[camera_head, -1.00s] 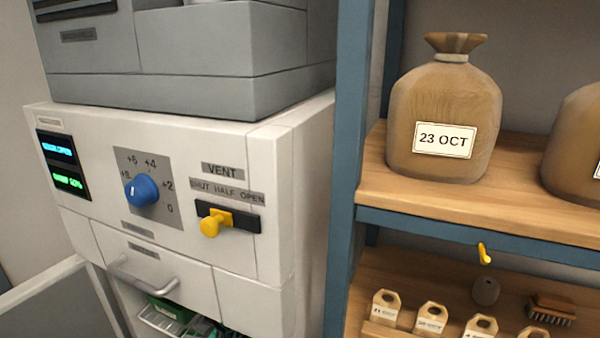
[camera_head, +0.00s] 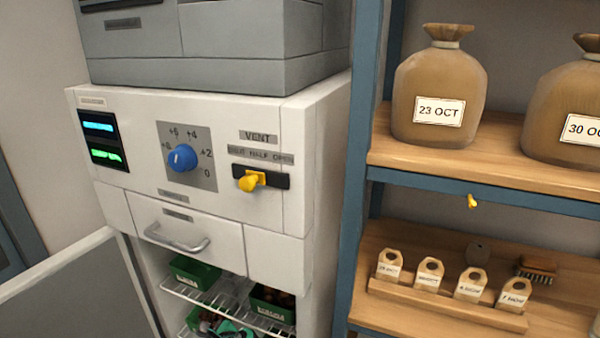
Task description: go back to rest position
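Neither of my grippers shows clearly in the head view. A small teal and dark shape (camera_head: 232,327) low inside the open cabinet is too small to identify. The white cabinet (camera_head: 115,190) stands at the left and centre, with a blue dial (camera_head: 182,158) and a yellow vent lever (camera_head: 252,180) on its front. The lever sits near the left part of its slot, under the SHUT and HALF marks. The drawer with a metal handle (camera_head: 176,240) looks closed.
The cabinet door (camera_head: 75,285) stands open at the lower left. Green boxes (camera_head: 194,272) sit on wire racks inside. At the right, a blue-framed shelf (camera_head: 366,150) holds sacks labelled 23 OCT (camera_head: 438,95) and 30 OCT (camera_head: 570,110), several tags (camera_head: 428,274) and a brush (camera_head: 537,268).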

